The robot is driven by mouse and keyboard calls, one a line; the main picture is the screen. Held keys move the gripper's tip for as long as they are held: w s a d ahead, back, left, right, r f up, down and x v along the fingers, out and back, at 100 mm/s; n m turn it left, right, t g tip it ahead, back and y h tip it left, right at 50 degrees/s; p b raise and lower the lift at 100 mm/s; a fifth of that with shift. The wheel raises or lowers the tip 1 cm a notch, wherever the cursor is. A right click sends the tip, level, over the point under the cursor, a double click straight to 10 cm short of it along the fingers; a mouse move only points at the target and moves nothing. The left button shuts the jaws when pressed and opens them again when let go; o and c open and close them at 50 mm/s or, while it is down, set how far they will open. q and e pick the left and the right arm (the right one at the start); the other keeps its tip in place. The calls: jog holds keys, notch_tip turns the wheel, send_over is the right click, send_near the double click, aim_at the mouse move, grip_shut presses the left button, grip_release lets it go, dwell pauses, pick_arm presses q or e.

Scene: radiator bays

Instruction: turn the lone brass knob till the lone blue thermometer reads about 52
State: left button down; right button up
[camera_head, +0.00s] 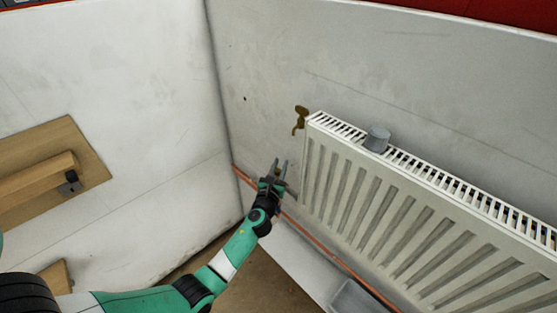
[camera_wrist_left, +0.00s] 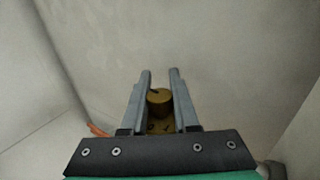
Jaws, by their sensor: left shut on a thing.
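The brass knob (camera_wrist_left: 160,99) is a short round cylinder with a dark mark on its top, in the middle of the left wrist view. My left gripper (camera_wrist_left: 160,73) has one finger on each side of it and is shut on it. In the head view my left gripper (camera_head: 281,163) is low beside the left end of the radiator, and the knob is mostly hidden there. I cannot make out a blue thermometer in either view. My right gripper is not in view.
A white radiator (camera_head: 375,215) fills the right, with a grey cap-like object (camera_head: 377,138) on top. A brass key-shaped piece (camera_head: 300,119) is at its upper left corner. A copper pipe (camera_head: 330,257) runs low along the wall. A wooden board (camera_head: 85,150) is at left.

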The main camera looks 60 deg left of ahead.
pick_arm(q)
jog(key=m+t+h, duration=0.1)
jog(key=m+t+h+p, duration=0.2)
jog(key=shift+w+d+r+h, duration=0.1)
jog(key=shift+w+d+h, duration=0.15)
jog(key=shift+h, duration=0.15)
jog(key=shift+w+d+m+t+h+p, duration=0.15)
jog(key=shift+m+t+h+p, duration=0.25)
jog(key=shift+m+t+h, duration=0.5)
jog(key=shift+d+m+h, duration=0.25)
jog(key=shift+m+h, duration=0.35)
jog(key=shift+h, duration=0.5)
jog(key=shift+t, duration=0.3)
jog(key=c, duration=0.7)
grip_release()
